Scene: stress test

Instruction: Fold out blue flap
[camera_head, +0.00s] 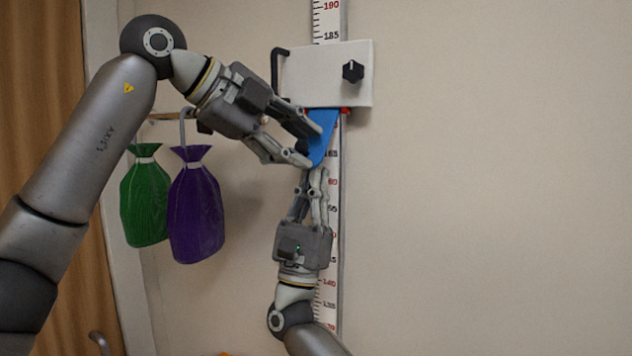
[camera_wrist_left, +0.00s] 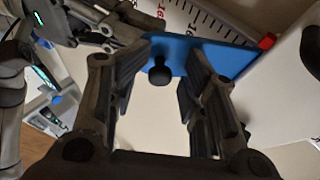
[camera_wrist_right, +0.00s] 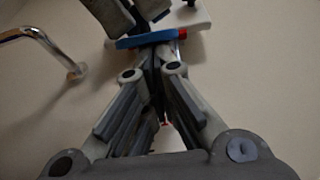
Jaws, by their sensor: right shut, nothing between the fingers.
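The blue flap (camera_head: 323,141) hangs from the underside of a white box (camera_head: 325,75) on the wall scale and tilts outward. In the left wrist view the flap (camera_wrist_left: 222,58) carries a small black knob (camera_wrist_left: 160,72). My left gripper (camera_head: 314,147) is open beside the flap; its fingers stand to either side of the knob in its wrist view (camera_wrist_left: 165,72). My right gripper (camera_head: 318,172) is shut and empty, pointing up just below the flap. In the right wrist view its tips reach close to the flap's edge (camera_wrist_right: 140,41); I cannot tell whether they touch.
The white box has a black dial (camera_head: 352,71) and a black handle (camera_head: 276,68). A green bag (camera_head: 146,200) and a purple bag (camera_head: 196,210) hang left of the scale (camera_head: 334,215). A metal rail (camera_wrist_right: 45,38) shows in the right wrist view. The wall at right is clear.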

